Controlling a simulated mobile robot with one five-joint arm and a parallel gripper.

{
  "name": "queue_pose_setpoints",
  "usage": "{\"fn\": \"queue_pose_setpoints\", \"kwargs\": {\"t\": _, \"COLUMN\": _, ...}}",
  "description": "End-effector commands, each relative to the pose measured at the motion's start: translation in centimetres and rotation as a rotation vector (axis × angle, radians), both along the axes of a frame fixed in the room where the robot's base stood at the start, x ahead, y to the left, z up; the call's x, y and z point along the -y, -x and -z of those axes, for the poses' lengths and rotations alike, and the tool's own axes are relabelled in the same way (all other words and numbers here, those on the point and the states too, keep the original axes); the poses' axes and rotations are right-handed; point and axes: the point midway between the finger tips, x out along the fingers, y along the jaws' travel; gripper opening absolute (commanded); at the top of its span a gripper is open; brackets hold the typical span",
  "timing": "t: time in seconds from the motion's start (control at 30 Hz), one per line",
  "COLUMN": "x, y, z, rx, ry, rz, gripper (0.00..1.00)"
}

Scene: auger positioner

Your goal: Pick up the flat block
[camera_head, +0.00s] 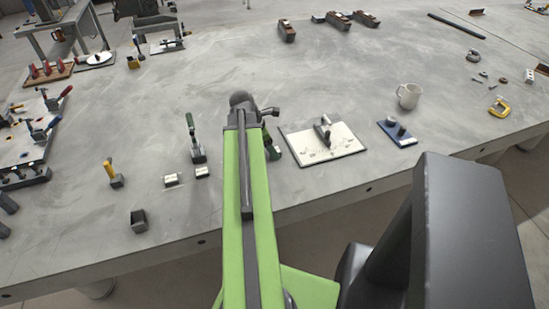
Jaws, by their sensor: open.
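My green arm reaches from the bottom centre over the grey table. My gripper (254,111) is at its far end and points away from me. Its jaws are small and dark, and they stand open with nothing seen between them. Two small low blocks with pale tops lie left of the arm: one block (172,180) and a second block (202,172) beside it to the right. Either may be the flat block; I cannot tell which. Both lie nearer to me than the gripper and apart from it. The arm hides part of the table.
A green-handled clamp (195,140) stands behind the blocks. A yellow-handled tool (112,172) and a dark open box (138,220) are to the left. The table's middle back is clear.

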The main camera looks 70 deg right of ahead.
Motion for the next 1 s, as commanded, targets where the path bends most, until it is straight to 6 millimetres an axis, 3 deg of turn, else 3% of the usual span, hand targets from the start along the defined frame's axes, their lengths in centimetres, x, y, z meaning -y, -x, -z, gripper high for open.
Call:
{"fn": "queue_pose_setpoints", "kwargs": {"t": 0.03, "x": 0.2, "y": 0.2, "z": 1.45, "rx": 0.0, "ry": 0.0, "rz": 0.001, "gripper": 0.62}}
{"fn": "queue_pose_setpoints", "kwargs": {"t": 0.27, "x": 0.3, "y": 0.32, "z": 1.19, "rx": 0.001, "ry": 0.001, "rz": 0.0, "gripper": 0.62}}
{"fn": "queue_pose_setpoints", "kwargs": {"t": 0.77, "x": 0.29, "y": 0.28, "z": 1.19, "rx": 0.0, "ry": 0.0, "rz": -0.001, "gripper": 0.0}}
{"fn": "queue_pose_setpoints", "kwargs": {"t": 1.0, "x": 0.29, "y": 0.27, "z": 1.19, "rx": 0.0, "ry": 0.0, "rz": -0.001, "gripper": 0.0}}
